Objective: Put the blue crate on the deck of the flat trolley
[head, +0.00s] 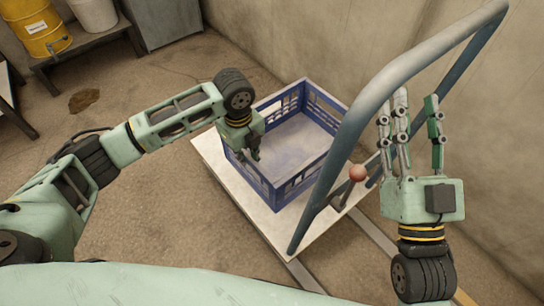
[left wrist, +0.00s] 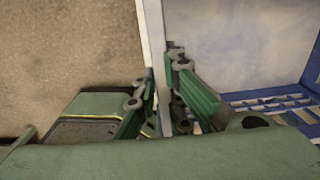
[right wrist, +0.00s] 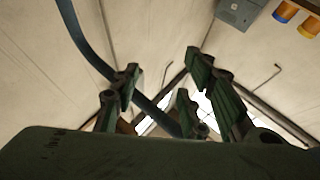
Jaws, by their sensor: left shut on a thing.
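The blue crate (head: 273,190) stands on the pale deck (head: 213,163) of the flat trolley, open side up and empty. It looks level, though I cannot tell whether its base fully touches the deck. My left gripper (head: 254,152) is shut on the crate's left wall; in the left wrist view its fingers (left wrist: 163,95) straddle that wall, with the crate floor (left wrist: 240,50) to the right. The trolley's grey-blue push handle (head: 375,95) rises at the right of the crate. My right gripper (head: 416,105) is open and empty, fingers up, right of the handle.
A wall is close behind and right of the trolley. A bench (head: 85,48) with a yellow drum (head: 42,28) and a grey cabinet (head: 166,20) are at the back left. The floor left of the trolley is mostly clear.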

